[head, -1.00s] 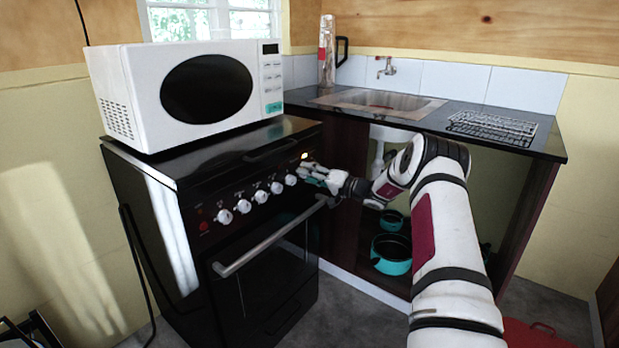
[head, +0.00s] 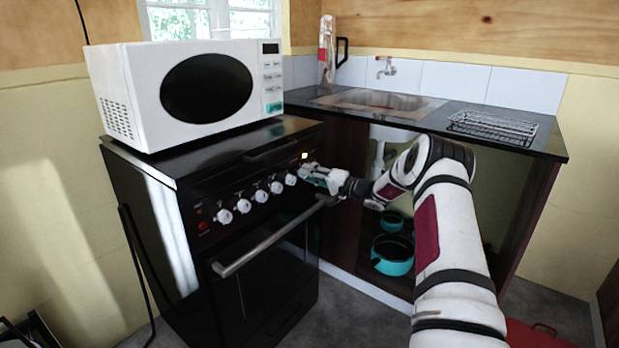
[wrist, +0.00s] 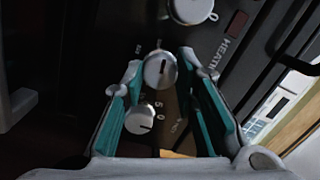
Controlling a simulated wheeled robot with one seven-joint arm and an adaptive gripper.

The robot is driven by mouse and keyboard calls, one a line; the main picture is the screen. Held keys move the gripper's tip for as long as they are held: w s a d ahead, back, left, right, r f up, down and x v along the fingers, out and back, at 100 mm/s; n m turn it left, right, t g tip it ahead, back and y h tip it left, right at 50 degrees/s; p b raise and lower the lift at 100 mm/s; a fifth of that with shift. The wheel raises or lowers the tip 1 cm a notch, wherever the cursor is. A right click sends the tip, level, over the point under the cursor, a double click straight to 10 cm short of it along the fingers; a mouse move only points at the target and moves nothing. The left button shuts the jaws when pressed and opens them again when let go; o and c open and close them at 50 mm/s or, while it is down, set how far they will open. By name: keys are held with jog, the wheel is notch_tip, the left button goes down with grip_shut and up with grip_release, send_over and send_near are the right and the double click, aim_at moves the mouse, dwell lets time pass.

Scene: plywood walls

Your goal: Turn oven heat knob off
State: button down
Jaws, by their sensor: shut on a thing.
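The black stove (head: 190,258) has a row of white round knobs (head: 243,206) on its front panel. My gripper (head: 306,171) is at the right end of this row, by a small lit lamp (head: 304,155). In the wrist view my gripper (wrist: 160,66), with teal inner faces, has its fingertips on either side of a pale round knob (wrist: 160,72), which I take as the oven heat knob. It is shut on this knob. The knob has a dark pointer line; its exact setting is unclear. Another knob (wrist: 140,119) sits below and a larger one (wrist: 192,9) above.
The oven handle (head: 268,239) runs just below the knobs, close to my gripper. A white microwave (head: 200,90) stands on the stove. The counter with a sink (head: 375,102) and wire rack (head: 492,126) is to the right, with teal pots (head: 393,262) underneath.

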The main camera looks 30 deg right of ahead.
jog(key=m+h+p, duration=0.1)
jog(key=m+p, duration=0.1)
jog(key=m, duration=0.8)
jog(key=m+t+p, duration=0.1)
jog(key=m, duration=1)
jog(key=shift+a+f+h+p, duration=0.1)
jog(key=shift+h+p, duration=0.3)
jog(key=shift+m, duration=0.3)
jog(key=c, duration=1.3)
grip_release()
jog(key=shift+s, duration=0.1)
jog(key=v, duration=1.2)
jog(key=shift+f, duration=0.25)
